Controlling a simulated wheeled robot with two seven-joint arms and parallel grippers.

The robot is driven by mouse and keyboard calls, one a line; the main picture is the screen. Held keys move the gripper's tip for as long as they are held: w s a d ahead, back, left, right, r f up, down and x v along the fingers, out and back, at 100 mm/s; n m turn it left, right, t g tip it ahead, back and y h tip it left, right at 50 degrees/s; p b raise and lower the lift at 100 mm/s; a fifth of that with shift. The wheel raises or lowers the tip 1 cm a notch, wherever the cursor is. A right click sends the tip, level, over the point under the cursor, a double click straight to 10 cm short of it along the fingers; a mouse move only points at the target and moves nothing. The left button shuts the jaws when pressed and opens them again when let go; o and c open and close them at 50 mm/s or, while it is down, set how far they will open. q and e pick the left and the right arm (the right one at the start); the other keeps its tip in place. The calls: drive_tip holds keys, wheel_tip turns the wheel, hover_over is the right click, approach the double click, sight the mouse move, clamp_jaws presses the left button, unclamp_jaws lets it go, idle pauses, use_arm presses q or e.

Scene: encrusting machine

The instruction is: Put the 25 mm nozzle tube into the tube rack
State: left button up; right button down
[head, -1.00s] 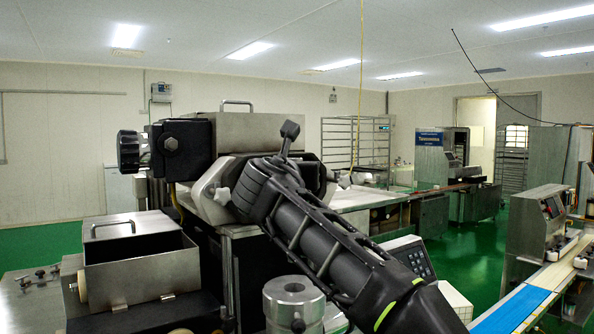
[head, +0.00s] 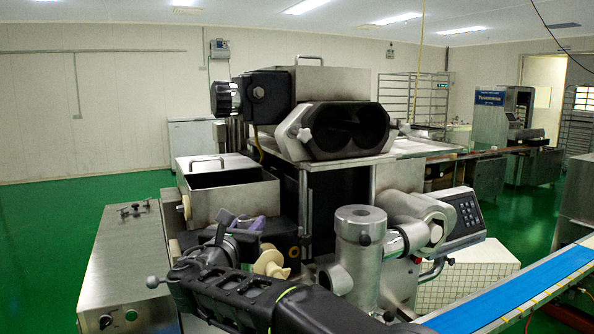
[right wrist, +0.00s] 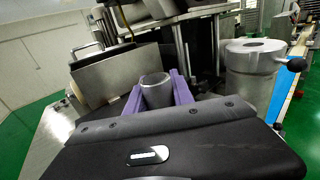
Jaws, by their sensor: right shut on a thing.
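My right gripper (head: 238,222) has purple fingers and is low in front of the machine in the head view. In the right wrist view its fingers (right wrist: 158,92) are shut on a grey metal tube (right wrist: 155,86), whose round open end faces up. In the head view the tube is mostly hidden among the fingers and cannot be made out clearly. No size marking is readable on it. I cannot pick out the tube rack in either view. My left gripper is not in view.
The encrusting machine has a steel hopper box (head: 232,189) and a wide dark double opening (head: 346,128). A steel cylinder (head: 358,250) stands right of my arm. A steel cabinet top (head: 125,250) is at left. A blue conveyor (head: 520,290) runs at right.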

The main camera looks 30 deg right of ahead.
drive_tip(key=s+a+f, duration=0.2)
drive_tip(key=a+f, duration=0.4)
drive_tip(key=f, duration=0.6)
drive_tip(key=s+a+f, duration=0.2)
drive_tip(key=a+f, duration=0.5)
drive_tip(key=f, duration=0.5)
drive_tip(key=s+f+g+h, duration=0.1)
drive_tip(key=s+f, duration=0.5)
drive_tip(key=f, duration=0.3)
drive_tip(key=s+d+f+m+g+h, duration=0.1)
drive_tip(key=s+d+f, duration=0.1)
drive_tip(key=s+d, duration=0.2)
drive_tip(key=s+d+f+m+g+b, duration=0.1)
drive_tip(key=s+d+f, duration=0.2)
drive_tip(key=s, duration=0.4)
drive_tip(key=shift+d+m+h, duration=0.3)
drive_tip(key=shift+d+h, duration=0.1)
drive_tip(key=shift+d, duration=0.1)
drive_tip(key=shift+f, duration=0.1)
